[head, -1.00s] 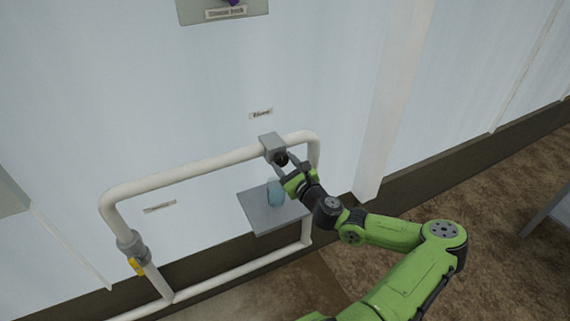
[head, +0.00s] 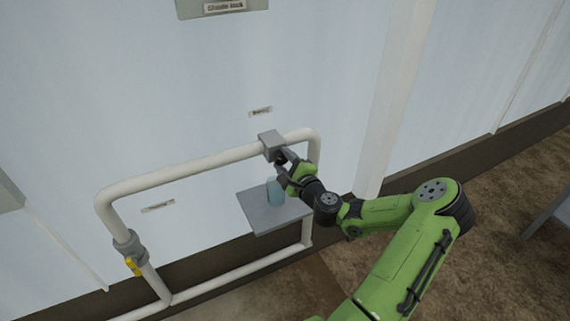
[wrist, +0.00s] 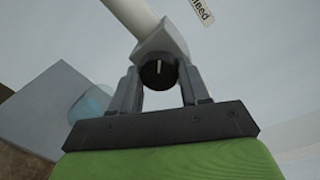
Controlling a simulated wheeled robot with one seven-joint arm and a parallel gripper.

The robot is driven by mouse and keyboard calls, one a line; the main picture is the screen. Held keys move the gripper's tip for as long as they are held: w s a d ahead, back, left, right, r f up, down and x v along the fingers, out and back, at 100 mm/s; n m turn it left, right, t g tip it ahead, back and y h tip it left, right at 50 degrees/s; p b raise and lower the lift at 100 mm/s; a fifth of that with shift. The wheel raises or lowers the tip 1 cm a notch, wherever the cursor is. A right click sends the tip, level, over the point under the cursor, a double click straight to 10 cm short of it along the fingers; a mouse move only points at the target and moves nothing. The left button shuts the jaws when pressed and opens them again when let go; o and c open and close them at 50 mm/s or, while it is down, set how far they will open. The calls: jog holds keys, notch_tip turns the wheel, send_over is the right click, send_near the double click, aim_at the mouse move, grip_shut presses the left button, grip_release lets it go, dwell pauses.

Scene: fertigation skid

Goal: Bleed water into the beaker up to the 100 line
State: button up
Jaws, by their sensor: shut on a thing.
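The bleed valve is a grey block (head: 271,141) on the white pipe, under a small label. Its round black knob (wrist: 158,74) carries a white pointer mark, pointing about straight up in the wrist view. My gripper (head: 283,161) is at the valve, with a finger on each side of the knob, shut on it. The clear, bluish beaker (head: 275,191) stands upright on a grey shelf (head: 260,217) below the valve; it also shows in the wrist view (wrist: 91,103), partly behind a finger. Its water level and 100 line cannot be made out.
The white pipe loop (head: 190,170) runs along the pale wall. A yellow-handled valve (head: 133,266) sits on its lower left leg. A labelled plate (head: 222,7) is at the top. Brown floor lies open at the right, with a grey table edge (head: 550,217).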

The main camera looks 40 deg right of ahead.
dwell(0.4)
jog(key=o, duration=1.1)
jog(key=shift+c, duration=0.2)
